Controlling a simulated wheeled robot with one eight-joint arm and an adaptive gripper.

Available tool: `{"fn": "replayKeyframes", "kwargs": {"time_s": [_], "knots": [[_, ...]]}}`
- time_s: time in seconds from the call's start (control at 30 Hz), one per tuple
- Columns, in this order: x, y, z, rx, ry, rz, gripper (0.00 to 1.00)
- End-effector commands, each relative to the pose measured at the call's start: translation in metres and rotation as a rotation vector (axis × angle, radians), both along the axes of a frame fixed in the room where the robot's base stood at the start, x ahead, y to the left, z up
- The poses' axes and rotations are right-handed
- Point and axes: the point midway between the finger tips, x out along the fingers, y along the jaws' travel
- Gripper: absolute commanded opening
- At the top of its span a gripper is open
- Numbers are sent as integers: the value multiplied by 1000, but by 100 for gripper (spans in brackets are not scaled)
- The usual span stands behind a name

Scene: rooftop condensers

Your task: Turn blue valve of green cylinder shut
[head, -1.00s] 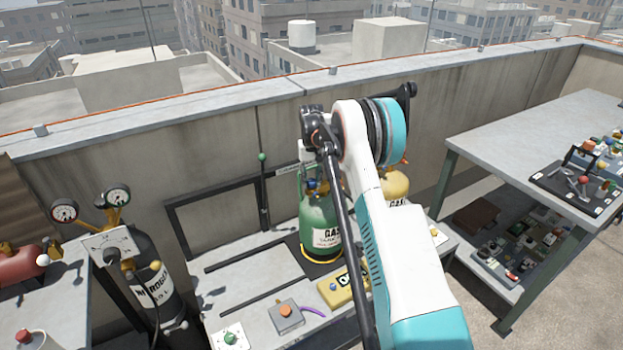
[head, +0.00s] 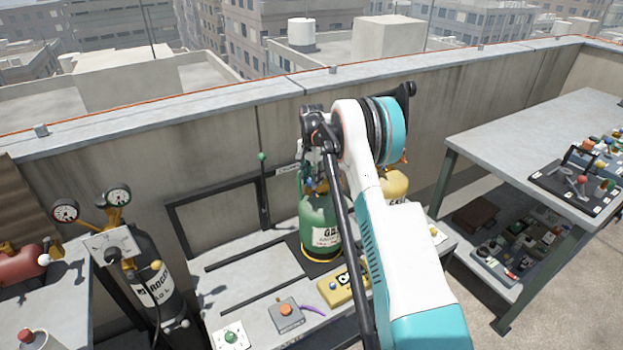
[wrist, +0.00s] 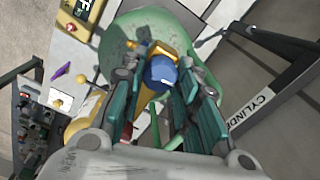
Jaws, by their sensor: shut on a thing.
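The green cylinder (head: 318,222) stands upright on the low grey bench by the parapet wall, with a white label facing me. Its round green top (wrist: 118,45) shows in the wrist view. The blue valve (wrist: 162,70) sits at its brass fitting, between the two teal fingers of my gripper (wrist: 163,88). My gripper is shut on the blue valve. In the head view my arm covers the right side of the cylinder's top, and the fingers are mostly hidden there.
A yellow cylinder (head: 393,184) stands close behind my arm. A yellow box (head: 344,287) and a grey box with an orange button (head: 286,312) lie in front. A dark nitrogen cylinder (head: 152,279) with gauges stands left. A grey table (head: 530,130) is at right.

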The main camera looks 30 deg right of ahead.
Motion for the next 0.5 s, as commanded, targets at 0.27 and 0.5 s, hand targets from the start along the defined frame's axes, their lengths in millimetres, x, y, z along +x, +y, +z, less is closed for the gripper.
{"fn": "replayKeyframes", "kwargs": {"time_s": [0.27,0.5], "knots": [[0,0,0,-1,-1,-65,5],[0,0,0,-1,-1,-75,5]]}}
